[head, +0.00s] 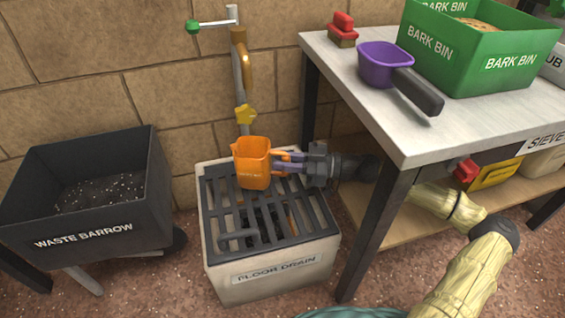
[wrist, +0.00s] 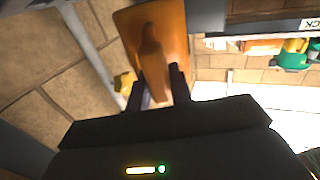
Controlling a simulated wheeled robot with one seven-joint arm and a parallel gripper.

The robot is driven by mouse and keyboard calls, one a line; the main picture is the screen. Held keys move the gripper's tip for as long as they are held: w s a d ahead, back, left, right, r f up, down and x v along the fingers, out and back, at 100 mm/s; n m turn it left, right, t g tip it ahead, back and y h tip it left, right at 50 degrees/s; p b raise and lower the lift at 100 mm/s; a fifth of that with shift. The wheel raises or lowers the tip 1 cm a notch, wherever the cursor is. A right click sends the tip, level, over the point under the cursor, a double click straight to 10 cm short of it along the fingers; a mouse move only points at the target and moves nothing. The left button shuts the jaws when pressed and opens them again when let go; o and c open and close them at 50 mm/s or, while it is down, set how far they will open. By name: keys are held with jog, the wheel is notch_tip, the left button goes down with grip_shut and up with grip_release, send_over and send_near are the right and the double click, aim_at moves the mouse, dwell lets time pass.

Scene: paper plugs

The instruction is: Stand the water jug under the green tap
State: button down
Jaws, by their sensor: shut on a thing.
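The orange water jug (head: 252,165) is roughly upright over the back of the floor drain's dark grate (head: 225,215); I cannot tell whether it touches. My gripper (head: 287,162) reaches in from the right and is shut on the jug's handle. In the wrist view the jug (wrist: 180,22) is ahead, its handle between my fingers (wrist: 161,85). The green tap knob (head: 193,27) is on a silver arm high on the wall, up and left of the jug.
A black waste barrow (head: 95,215) stands left of the drain. A metal table (head: 440,120) on the right holds a purple scoop (head: 386,65), a green bark bin (head: 480,55) and a red object (head: 343,28). A dark hook-like handle (head: 238,238) is on the grate's front.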

jog(key=shift+d+f, duration=0.1)
jog(key=shift+f, duration=0.2)
jog(key=shift+s+f, duration=0.15)
jog(key=shift+f, duration=0.15)
jog(key=c, duration=1.3)
grip_release()
jog(key=shift+f, duration=0.1)
jog(key=shift+o, duration=0.2)
jog(key=shift+a, duration=0.2)
jog(key=shift+a+r, duration=0.1)
jog(key=shift+r, duration=0.35)
jog(key=s+d+p, duration=0.1)
jog(key=d+p, duration=0.6)
jog(key=d, duration=0.5)
jog(key=shift+d+r+p, duration=0.2)
jog(key=shift+r+p, duration=0.05)
jog(key=shift+p, duration=0.05)
jog(key=shift+s, duration=0.1)
